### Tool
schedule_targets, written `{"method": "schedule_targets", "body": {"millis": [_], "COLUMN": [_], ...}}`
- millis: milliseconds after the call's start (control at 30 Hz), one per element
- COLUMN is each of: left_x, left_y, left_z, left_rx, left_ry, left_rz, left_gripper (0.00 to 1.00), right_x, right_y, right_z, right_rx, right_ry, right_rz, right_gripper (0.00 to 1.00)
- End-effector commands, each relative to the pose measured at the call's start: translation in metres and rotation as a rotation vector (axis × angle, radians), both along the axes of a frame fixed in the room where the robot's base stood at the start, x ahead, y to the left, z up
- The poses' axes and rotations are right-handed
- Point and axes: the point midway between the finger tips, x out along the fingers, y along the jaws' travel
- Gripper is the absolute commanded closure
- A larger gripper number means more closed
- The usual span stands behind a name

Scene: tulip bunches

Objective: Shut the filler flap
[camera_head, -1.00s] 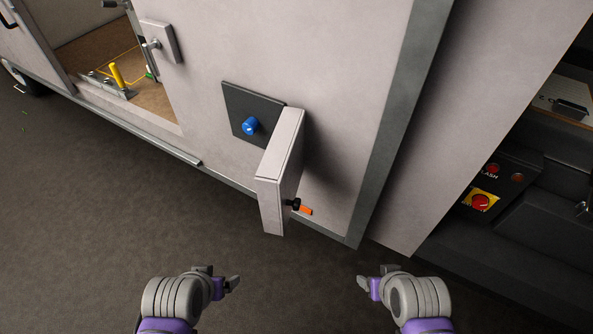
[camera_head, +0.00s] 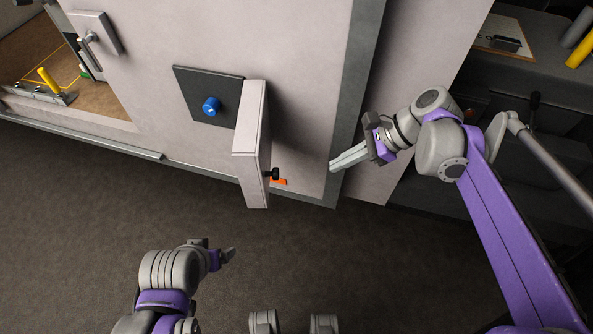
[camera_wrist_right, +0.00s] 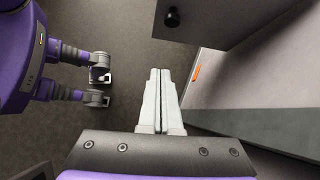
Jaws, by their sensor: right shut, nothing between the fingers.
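The filler flap (camera_head: 250,150) is a thick pale grey panel standing open, sticking out from the vehicle wall at the right edge of a dark square recess plate (camera_head: 190,85). A blue filler cap (camera_head: 211,106) sits on that plate, uncovered. A black knob (camera_head: 273,174) is on the flap's right face, and it also shows in the right wrist view (camera_wrist_right: 173,17). My right gripper (camera_head: 333,165) is shut and empty, to the right of the flap and apart from it. Its closed fingers show in the right wrist view (camera_wrist_right: 159,75). My left gripper (camera_head: 232,255) is low, below the flap and away from it; its jaw gap is unclear.
An orange tab (camera_head: 280,181) is on the wall beside the flap. A dark trim strip (camera_head: 350,100) edges the wall behind my right gripper. A wall latch (camera_head: 91,38) is at the upper left. The dark ground (camera_head: 120,210) in front is clear.

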Motion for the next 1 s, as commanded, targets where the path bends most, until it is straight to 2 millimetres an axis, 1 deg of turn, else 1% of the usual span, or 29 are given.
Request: {"method": "schedule_targets", "body": {"millis": [33, 133, 267, 367, 733, 800, 900, 1000], "left_x": [0.000, 0.000, 0.000, 0.000, -0.001, -0.001, 0.000, 0.000], "left_y": [0.000, 0.000, 0.000, 0.000, 0.000, 0.000, 0.000, 0.000], "left_z": [0.000, 0.000, 0.000, -0.001, -0.006, -0.003, -0.002, -0.001], "left_rx": [0.000, 0.000, 0.000, 0.000, 0.000, 0.000, 0.000, 0.000], "left_ry": [0.000, 0.000, 0.000, 0.000, 0.002, 0.001, 0.001, 0.000], "left_rz": [0.000, 0.000, 0.000, 0.000, 0.000, 0.000, 0.000, 0.000], "left_gripper": [0.10, 0.10, 0.10, 0.10, 0.10, 0.10, 0.10, 0.10], "right_x": [0.007, 0.013, 0.014, 0.014, 0.018, 0.019, 0.020, 0.021], "right_y": [-0.001, 0.000, 0.008, 0.019, 0.075, 0.088, 0.100, 0.107], "right_z": [0.004, 0.008, 0.002, -0.009, -0.064, -0.060, -0.060, -0.059], "right_rx": [0.030, 0.065, 0.073, 0.072, 0.070, 0.070, 0.070, 0.069], "right_ry": [0.034, 0.077, 0.087, 0.084, 0.083, 0.082, 0.082, 0.082], "right_rz": [-0.029, -0.062, -0.066, -0.065, -0.063, -0.063, -0.063, -0.066], "right_gripper": [1.00, 1.00, 1.00, 1.00, 1.00, 1.00, 1.00, 1.00]}}
